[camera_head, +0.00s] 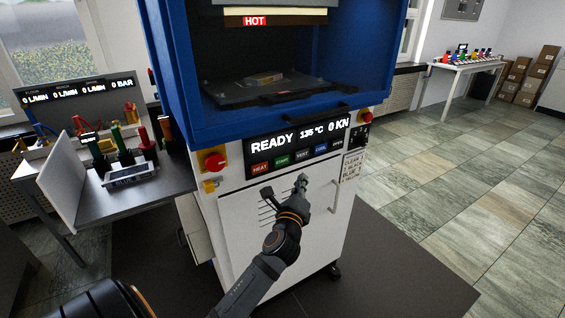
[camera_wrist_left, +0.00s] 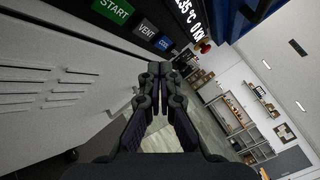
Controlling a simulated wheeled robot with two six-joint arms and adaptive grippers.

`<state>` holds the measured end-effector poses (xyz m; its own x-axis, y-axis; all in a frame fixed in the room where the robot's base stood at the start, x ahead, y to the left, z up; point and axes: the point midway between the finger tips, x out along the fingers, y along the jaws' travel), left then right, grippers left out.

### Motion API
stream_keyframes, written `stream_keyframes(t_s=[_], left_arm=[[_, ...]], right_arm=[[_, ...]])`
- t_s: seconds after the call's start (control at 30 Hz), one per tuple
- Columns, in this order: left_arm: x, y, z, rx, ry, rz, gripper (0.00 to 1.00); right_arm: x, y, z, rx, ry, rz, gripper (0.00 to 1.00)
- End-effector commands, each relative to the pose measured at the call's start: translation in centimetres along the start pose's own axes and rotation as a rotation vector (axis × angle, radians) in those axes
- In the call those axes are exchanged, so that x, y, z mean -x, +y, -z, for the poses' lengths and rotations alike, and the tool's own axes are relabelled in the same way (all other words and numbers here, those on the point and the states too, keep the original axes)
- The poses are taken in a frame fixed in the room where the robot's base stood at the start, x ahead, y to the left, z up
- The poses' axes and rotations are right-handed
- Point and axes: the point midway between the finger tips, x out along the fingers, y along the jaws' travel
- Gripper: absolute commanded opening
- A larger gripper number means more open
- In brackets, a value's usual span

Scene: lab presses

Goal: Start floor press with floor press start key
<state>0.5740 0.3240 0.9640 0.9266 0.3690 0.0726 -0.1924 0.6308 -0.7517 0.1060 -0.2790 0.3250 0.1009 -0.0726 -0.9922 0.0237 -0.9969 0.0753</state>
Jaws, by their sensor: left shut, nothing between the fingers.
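The floor press (camera_head: 230,215) is a blue and white machine in the middle of the head view. Its display (camera_head: 295,138) reads READY, 135 °C and 0 KN. Below the display is a row of coloured keys. The green START key (camera_head: 282,161) sits between the red HEAT key and the VENT key; it also shows large at the top of the left wrist view (camera_wrist_left: 113,9). My left gripper (camera_head: 302,181) is shut and empty, in front of the white panel below the keys. Its fingertips (camera_wrist_left: 160,70) appear apart from the START key. My right gripper is not in view.
A red stop knob (camera_head: 214,162) on a yellow base is left of the display. A door handle (camera_head: 335,195) lies right of my gripper. A side table (camera_head: 145,200) with bottles stands left. The press chamber holds a plate (camera_head: 265,90) under a HOT label. Open floor lies right.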

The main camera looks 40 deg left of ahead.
Motion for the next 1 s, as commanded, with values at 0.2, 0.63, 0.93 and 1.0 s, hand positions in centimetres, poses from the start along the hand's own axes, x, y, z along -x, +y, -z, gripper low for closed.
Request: stream_keyframes(t_s=[0.2,0.63,0.93,1.0], left_arm=[[-2.2,1.7,-1.6,-0.008,-0.001,0.001,0.00],[-5.3,3.9,-3.9,-0.002,-0.001,-0.002,0.00],[-5.5,4.1,-4.1,0.000,-0.001,-0.002,0.00],[-5.5,4.1,-4.1,0.000,-0.001,-0.002,0.00]], right_arm=[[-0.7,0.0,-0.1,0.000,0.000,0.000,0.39],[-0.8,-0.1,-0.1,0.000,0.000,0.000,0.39],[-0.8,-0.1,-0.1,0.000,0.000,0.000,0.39],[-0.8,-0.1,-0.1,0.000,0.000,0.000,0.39]])
